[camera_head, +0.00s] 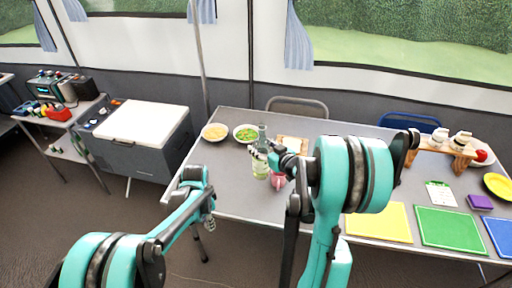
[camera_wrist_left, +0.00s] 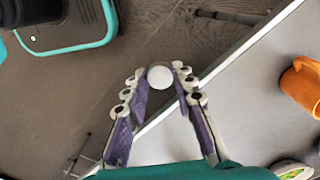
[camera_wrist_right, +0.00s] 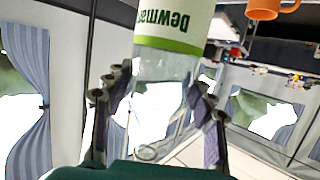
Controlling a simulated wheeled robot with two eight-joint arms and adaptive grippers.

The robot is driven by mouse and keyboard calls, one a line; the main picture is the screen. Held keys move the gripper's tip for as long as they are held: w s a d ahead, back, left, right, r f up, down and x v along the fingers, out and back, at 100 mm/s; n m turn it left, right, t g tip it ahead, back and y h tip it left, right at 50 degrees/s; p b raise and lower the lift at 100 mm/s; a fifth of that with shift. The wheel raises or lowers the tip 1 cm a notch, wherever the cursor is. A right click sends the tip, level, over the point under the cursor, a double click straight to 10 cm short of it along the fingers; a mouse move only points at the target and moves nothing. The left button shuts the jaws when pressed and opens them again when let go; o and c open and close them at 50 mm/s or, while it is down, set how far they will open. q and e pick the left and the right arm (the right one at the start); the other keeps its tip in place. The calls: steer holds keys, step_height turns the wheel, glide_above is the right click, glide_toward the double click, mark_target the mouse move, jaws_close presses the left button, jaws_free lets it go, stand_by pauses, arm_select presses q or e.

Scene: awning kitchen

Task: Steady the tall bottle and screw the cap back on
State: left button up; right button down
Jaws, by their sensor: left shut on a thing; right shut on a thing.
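The tall clear bottle (camera_head: 262,133) with a white and green label is upright over the left part of the table. I cannot tell whether its base touches the tabletop. My right gripper (camera_head: 276,156) is shut around the bottle's upper body. In the right wrist view the bottle (camera_wrist_right: 165,68) is between the fingers (camera_wrist_right: 160,100), its label upside down. My left gripper (camera_head: 208,218) is low at the table's left front edge, apart from the bottle. In the left wrist view, its fingertips (camera_wrist_left: 158,84) are shut on a round white cap (camera_wrist_left: 160,77).
An orange mug (camera_wrist_left: 302,84) stands on the table. Two food bowls (camera_head: 246,133) are behind the bottle. Yellow (camera_head: 380,224) and green (camera_head: 450,229) boards lie at the right. A white-lidded cooler (camera_head: 135,122) is left of the table. The table's left front corner is bare.

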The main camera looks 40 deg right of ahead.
arm_select(q)
steer(key=shift+r, duration=0.2)
arm_select(e)
steer(key=shift+s+d+r, duration=0.3)
steer(key=shift+s+d, duration=0.05)
steer(key=shift+s, duration=0.05)
stand_by(0.7)
